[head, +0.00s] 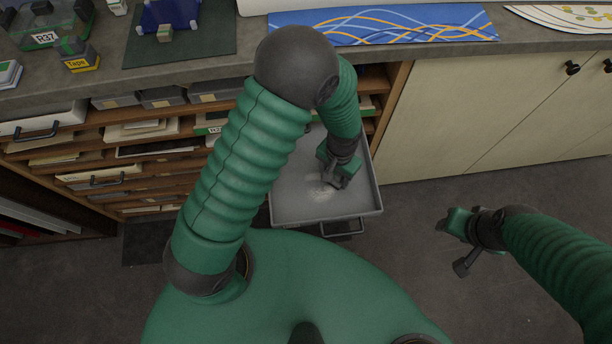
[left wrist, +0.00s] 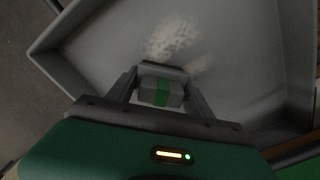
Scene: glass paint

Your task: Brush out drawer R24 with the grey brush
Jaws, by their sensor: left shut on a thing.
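A grey open drawer (head: 350,207) sticks out from the shelf unit; no label on it can be read. A patch of pale dust (head: 320,193) lies on its floor and also shows in the left wrist view (left wrist: 172,40). My left gripper (head: 336,176) reaches down into the drawer. In the left wrist view it is shut on the grey brush (left wrist: 162,94), a grey block with a green band, right beside the dust. The bristles are hidden. My right gripper (head: 458,226) is over the floor, to the right of the drawer; its jaws are unclear.
Shelves with papers and grey drawers (head: 160,97) are on the left. Closed cabinet doors (head: 480,105) stand right; the floor there is clear.

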